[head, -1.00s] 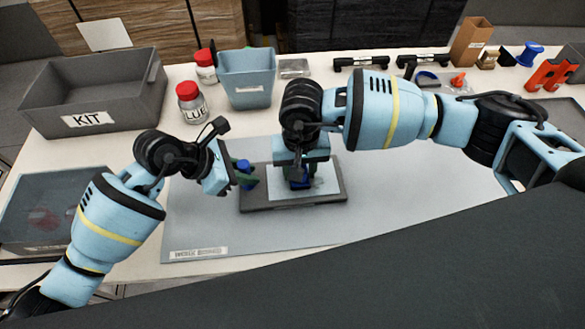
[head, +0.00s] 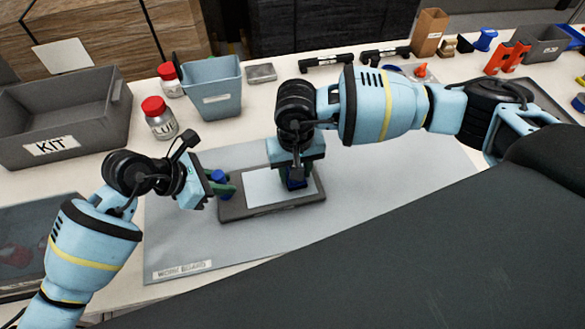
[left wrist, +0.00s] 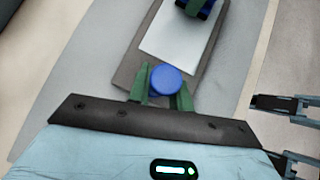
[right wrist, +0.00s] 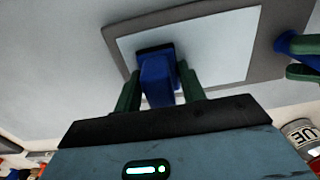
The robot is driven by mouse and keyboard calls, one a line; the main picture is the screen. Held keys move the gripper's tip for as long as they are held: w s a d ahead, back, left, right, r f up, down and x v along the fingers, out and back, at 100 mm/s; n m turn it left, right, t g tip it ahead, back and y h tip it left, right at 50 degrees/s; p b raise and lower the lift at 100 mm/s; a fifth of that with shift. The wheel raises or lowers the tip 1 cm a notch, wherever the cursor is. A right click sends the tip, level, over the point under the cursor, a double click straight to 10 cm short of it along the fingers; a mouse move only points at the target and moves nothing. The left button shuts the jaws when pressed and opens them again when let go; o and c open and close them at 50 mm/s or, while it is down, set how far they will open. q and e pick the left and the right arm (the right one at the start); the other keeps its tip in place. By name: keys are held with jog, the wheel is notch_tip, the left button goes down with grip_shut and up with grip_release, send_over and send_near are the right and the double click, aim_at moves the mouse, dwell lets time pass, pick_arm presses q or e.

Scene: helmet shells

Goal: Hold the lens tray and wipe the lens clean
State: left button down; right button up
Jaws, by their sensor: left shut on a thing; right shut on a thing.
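The lens tray (head: 270,207) is a dark grey slab on the grey work board, with a pale, flat lens (head: 262,186) on it. A round blue knob (left wrist: 165,82) stands at the tray's end. My left gripper (left wrist: 167,95) is shut on this knob, its green fingers on either side. My right gripper (right wrist: 162,88) is shut on a blue wiper (right wrist: 158,75) with a dark base. The wiper is over the lens, toward its right part in the head view; contact with the surface cannot be told. My right gripper hides part of the lens in the head view.
A grey KIT bin (head: 62,115) stands at the back left. Two red-capped jars, one a GLUE jar (head: 159,118), and a blue-grey bin (head: 208,86) stand behind the tray. Black handles (head: 325,64) and other parts line the back. The work board (head: 380,185) is clear right of the tray.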

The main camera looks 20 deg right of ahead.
aim_at(267, 185)
jog(key=shift+f, duration=0.1)
jog(key=shift+w+a, duration=0.2)
jog(key=shift+a, duration=1.45)
jog(key=shift+w+a, duration=0.2)
jog(key=shift+a, duration=1.45)
jog(key=shift+s+d, duration=0.25)
jog(key=shift+d, duration=1.45)
jog(key=shift+s+d, duration=0.2)
jog(key=shift+d, duration=1.45)
jog(key=shift+w+a, duration=0.2)
jog(key=shift+a, duration=1.5)
notch_tip(267, 185, up, 7)
